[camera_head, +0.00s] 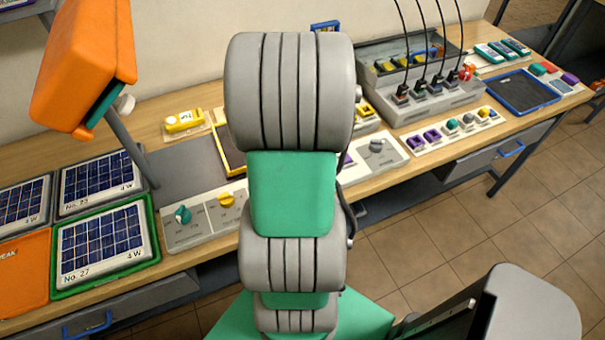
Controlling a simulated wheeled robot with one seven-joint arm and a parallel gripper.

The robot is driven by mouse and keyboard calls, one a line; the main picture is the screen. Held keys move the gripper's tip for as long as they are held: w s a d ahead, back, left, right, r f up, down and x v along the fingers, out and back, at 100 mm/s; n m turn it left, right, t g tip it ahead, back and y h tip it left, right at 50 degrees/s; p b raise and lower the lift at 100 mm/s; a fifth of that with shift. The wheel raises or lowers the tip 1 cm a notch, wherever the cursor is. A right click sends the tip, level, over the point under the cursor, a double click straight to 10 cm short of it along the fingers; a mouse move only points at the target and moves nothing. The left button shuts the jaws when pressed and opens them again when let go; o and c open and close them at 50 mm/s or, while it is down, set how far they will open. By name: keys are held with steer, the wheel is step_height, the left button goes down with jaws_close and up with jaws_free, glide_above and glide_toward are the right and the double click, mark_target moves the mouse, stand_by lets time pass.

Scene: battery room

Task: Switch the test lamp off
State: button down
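The lamp, a large orange box-shaped hood (82,60) on a grey post (128,150), leans over the bench at the upper left. A small pale knob (124,104) is beside its lower right edge. I cannot tell from here whether the lamp is lit. A light grey control panel (203,238) at the bench's front edge has a teal knob (182,214) and a yellow knob (227,200); its lettering is too small to read. My grey and green arm stands in mid-picture and hides the bench right of this panel. My gripper does not show.
Solar panels (103,241) lie in coloured trays at left. A yellow meter (184,121) lies at the back. Right of my arm are a panel with a grey knob (376,145), a charger rack with black cables (425,108) and a dark blue-edged tray (521,92).

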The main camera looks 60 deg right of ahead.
steer(key=shift+f+b, duration=0.65)
steer(key=shift+f, duration=0.35)
stand_by(0.7)
step_height(320, 180, up, 7)
steer(key=p, duration=0.5)
steer(key=shift+r, duration=0.1)
stand_by(0.4)
